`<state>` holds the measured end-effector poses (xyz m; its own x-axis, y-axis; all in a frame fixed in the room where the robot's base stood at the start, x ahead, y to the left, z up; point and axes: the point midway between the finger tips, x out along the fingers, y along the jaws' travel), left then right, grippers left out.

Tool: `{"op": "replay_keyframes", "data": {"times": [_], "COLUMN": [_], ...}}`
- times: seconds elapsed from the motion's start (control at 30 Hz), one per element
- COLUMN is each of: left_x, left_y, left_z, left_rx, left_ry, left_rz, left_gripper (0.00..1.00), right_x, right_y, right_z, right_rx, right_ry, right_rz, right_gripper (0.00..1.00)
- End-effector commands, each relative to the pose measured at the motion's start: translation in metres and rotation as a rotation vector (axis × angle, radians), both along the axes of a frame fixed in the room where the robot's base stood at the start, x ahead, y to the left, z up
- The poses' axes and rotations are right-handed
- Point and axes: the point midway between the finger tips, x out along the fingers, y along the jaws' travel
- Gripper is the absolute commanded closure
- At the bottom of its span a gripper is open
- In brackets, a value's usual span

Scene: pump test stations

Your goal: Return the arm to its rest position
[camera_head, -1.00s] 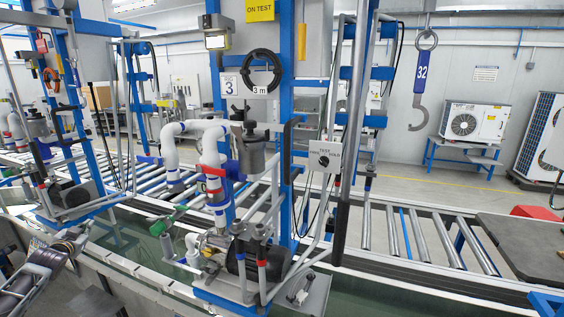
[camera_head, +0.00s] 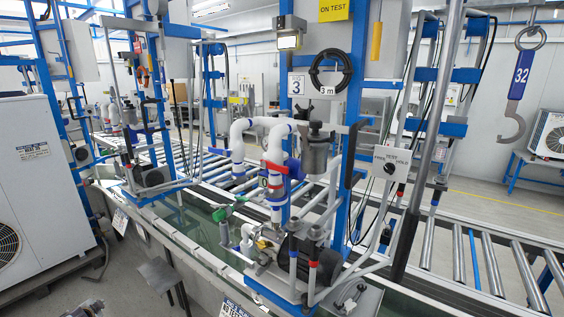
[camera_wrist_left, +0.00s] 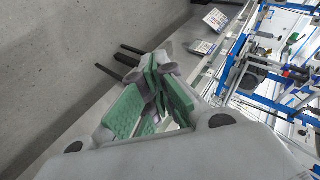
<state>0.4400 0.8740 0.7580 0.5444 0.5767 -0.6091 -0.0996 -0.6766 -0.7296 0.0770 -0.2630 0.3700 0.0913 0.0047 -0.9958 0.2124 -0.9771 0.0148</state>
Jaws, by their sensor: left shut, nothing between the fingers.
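In the left wrist view my left gripper (camera_wrist_left: 157,75) shows with its green-padded fingers closed together and nothing between them. It hangs over bare grey floor, apart from the pump stations, which lie to the right of that view. In the head view only a small piece that may be my left arm shows at the bottom left edge, and the gripper cannot be made out there. My right gripper is in neither view.
Pump station 3 (camera_head: 299,85) stands at the middle, with white pipes (camera_head: 238,140) and a test/hold switch box (camera_head: 391,162). A roller conveyor (camera_head: 478,258) runs behind it. A white outdoor unit (camera_head: 40,170) stands at the left. Grey floor (camera_wrist_left: 60,60) is open in the wrist view.

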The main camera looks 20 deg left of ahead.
Motion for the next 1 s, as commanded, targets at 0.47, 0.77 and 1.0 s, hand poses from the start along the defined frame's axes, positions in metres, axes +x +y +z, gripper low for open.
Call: {"op": "replay_keyframes", "data": {"times": [0.47, 0.77, 1.0], "left_x": [-0.188, -0.261, -0.278], "left_y": [0.057, 0.075, 0.043], "left_z": [-0.067, -0.076, -0.113], "left_rx": [0.117, 0.161, 0.108], "left_ry": [0.347, 0.479, 0.492], "left_rz": [0.042, 0.050, 0.054], "left_gripper": [1.00, 1.00, 1.00], "right_x": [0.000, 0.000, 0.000], "right_y": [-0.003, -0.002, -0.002], "right_z": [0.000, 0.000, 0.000], "right_rx": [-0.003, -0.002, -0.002], "right_ry": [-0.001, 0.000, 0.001], "right_rz": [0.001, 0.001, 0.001], "right_gripper": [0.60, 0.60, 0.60]}}
